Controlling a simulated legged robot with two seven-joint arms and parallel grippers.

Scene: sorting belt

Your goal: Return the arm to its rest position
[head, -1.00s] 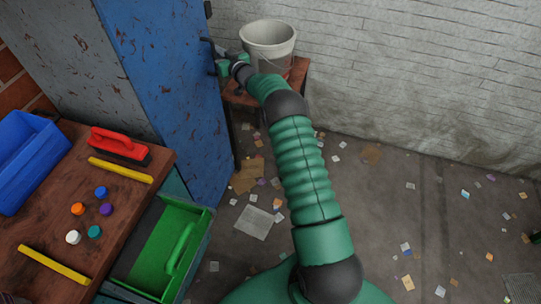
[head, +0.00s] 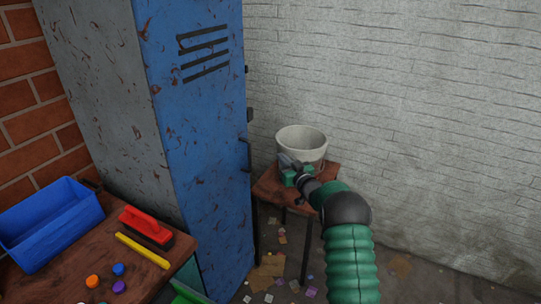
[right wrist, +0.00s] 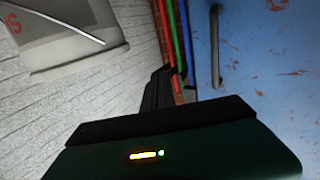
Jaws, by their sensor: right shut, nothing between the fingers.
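My right arm (head: 349,250), green and ribbed, reaches in from the lower right of the head view. Its gripper (head: 287,161) is shut and empty. In the picture it overlaps the front of the pale bucket (head: 316,145); I cannot tell whether they touch. In the right wrist view the dark closed fingers (right wrist: 159,91) show, with the bucket (right wrist: 75,52) at upper left and the blue locker's handle (right wrist: 215,45) at upper right. My left gripper is not in view.
The blue locker (head: 195,130), its door looking closed, stands left of the gripper. The bucket stands on a small wooden table (head: 267,189) by the white brick wall. A workbench (head: 65,277) at lower left holds a blue bin (head: 50,245), red brush (head: 146,222) and caps.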

